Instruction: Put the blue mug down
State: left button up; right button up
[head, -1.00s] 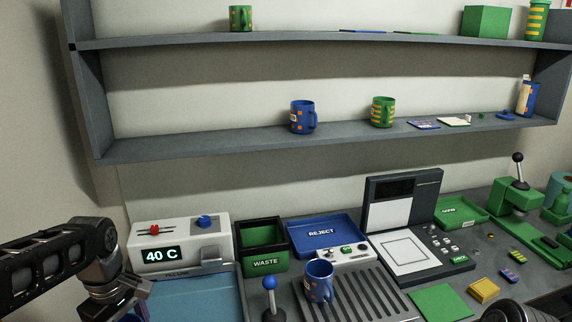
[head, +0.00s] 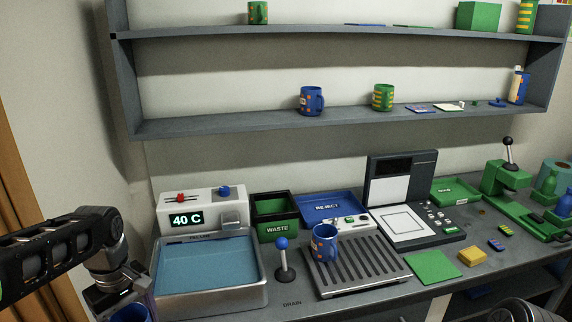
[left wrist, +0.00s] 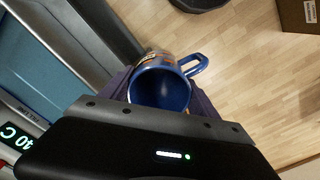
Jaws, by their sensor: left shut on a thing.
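My left gripper (left wrist: 163,92) is shut on a blue mug with orange marks (left wrist: 168,62). In the left wrist view I look into its open mouth, and its handle points right. In the head view this mug (head: 131,313) shows only partly at the bottom left, below my left gripper (head: 122,296). It is in front of the water basin (head: 258,300), with floor showing beyond it in the wrist view. A second blue mug (head: 325,243) stands upright on the grey slotted drain rack (head: 385,275). A third blue mug (head: 312,100) stands on the lower shelf. My right gripper is out of view.
A blue-knobbed lever (head: 283,262) stands between basin and rack. Behind are a green waste bin (head: 278,231), a blue reject tray (head: 330,207) and a 40 C heater box (head: 203,212). The rack's right part is bare. A green mat (head: 432,265) lies right of it.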

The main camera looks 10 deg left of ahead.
pick_arm(q)
jog(key=shift+w+a+m, duration=0.1)
jog(key=shift+w+m, duration=0.45)
jog(key=shift+m, duration=0.45)
jog(key=w+d+f+m, duration=0.4)
jog(key=w+d+m, duration=0.1)
jog(key=d, duration=0.3)
jog(key=w+d+f+m+b, duration=0.1)
jog(key=w+d+f+m, duration=0.3)
jog(key=d, duration=0.4)
jog(key=shift+w+d+f+m, duration=0.15)
jog(key=shift+w+f+m, duration=0.25)
jog(key=shift+m, duration=0.1)
jog(key=s+f, duration=0.4)
jog(key=f, duration=1.1)
